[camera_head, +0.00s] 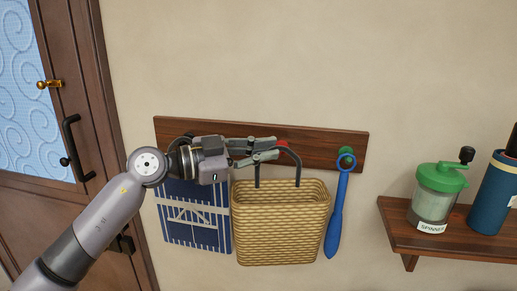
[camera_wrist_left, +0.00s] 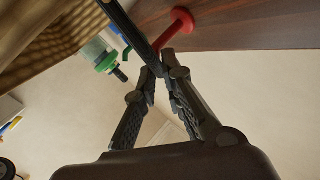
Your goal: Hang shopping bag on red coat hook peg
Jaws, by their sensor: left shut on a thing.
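The shopping bag (camera_head: 281,222) is a woven tan basket with dark handles. It hangs upright in front of the wall, just below the wooden peg board (camera_head: 318,146). My left gripper (camera_head: 276,148) is shut on the bag's dark handle, which also shows between the fingertips in the left wrist view (camera_wrist_left: 163,35). The red coat hook peg (camera_head: 282,143) shows just behind the handle's top, and the left wrist view shows it close to the fingertips (camera_wrist_left: 182,25). I cannot tell whether the handle touches the peg. My right gripper is not in view.
A blue patterned item (camera_head: 193,228) hangs left of the bag, partly behind my arm. A blue long-handled tool (camera_head: 338,215) hangs on a green peg (camera_head: 347,155) to the right. A shelf (camera_head: 450,240) holds a green-lidded spinner (camera_head: 436,195) and a blue bottle (camera_head: 492,195).

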